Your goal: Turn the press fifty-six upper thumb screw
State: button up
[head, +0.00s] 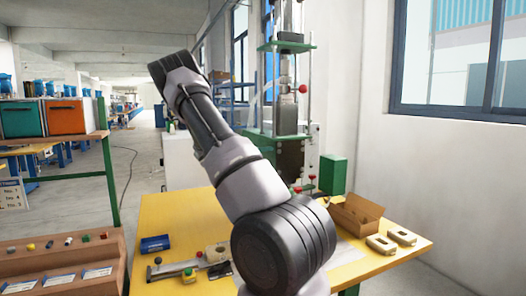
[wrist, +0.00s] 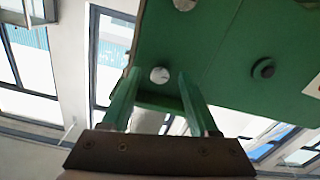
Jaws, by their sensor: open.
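In the wrist view my gripper (wrist: 159,76) is open, its two green fingers spread toward the underside or face of a green plate (wrist: 222,50). A round silver screw head (wrist: 160,75) on the plate shows between the fingertips; nothing shows gripped, and I cannot tell the remaining gap. A second silver head (wrist: 185,4) is at the top edge and a dark round knob (wrist: 263,68) is to the right. I cannot tell which is the upper thumb screw. In the head view a green-framed press (head: 287,95) stands behind the table, partly hidden by my arm; my gripper is not visible there.
The yellow table (head: 185,217) holds a blue block (head: 155,244), small tools, an open cardboard box (head: 355,214) and two pale cases (head: 402,236). A green box (head: 333,174) stands beside the press. A wooden parts rack (head: 75,262) is at lower left. Windows and wall are right.

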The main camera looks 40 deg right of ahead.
grip_shut()
